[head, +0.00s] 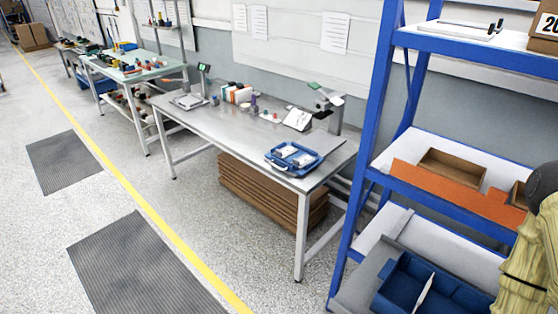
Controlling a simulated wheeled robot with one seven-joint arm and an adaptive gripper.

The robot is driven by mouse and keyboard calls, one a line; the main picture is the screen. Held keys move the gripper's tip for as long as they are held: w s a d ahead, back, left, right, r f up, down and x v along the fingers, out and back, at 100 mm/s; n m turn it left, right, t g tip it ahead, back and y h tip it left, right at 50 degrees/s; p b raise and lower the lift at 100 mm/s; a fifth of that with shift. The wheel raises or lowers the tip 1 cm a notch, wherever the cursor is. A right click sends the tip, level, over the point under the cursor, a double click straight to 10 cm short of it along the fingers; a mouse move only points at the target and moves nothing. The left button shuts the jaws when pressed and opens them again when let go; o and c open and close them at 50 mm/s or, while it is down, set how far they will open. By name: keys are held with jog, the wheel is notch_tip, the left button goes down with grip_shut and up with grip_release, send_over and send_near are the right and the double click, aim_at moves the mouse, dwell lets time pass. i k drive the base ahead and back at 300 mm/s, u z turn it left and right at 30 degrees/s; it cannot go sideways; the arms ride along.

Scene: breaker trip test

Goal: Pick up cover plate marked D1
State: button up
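No plate with a readable D1 mark shows in the head view. A blue tray (270,159) sits on the near right end of the grey metal workbench (222,134). Two small whitish pieces, a left one (287,151) and a right one (303,160), lie in it. They are too small to tell whether either is a cover plate or carries a mark. My gripper is not in view.
A blue shelving rack (374,110) stands close at right, with a blue bin (458,291) and an orange strip (440,186) on its shelves. Brown boards (265,190) are stacked under the bench. Open floor with dark mats (140,265) lies at left along a yellow line.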

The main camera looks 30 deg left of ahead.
aim_at(287, 151)
jog(key=u, duration=1.05)
jog(key=i, duration=2.05)
jog(key=u, duration=0.15)
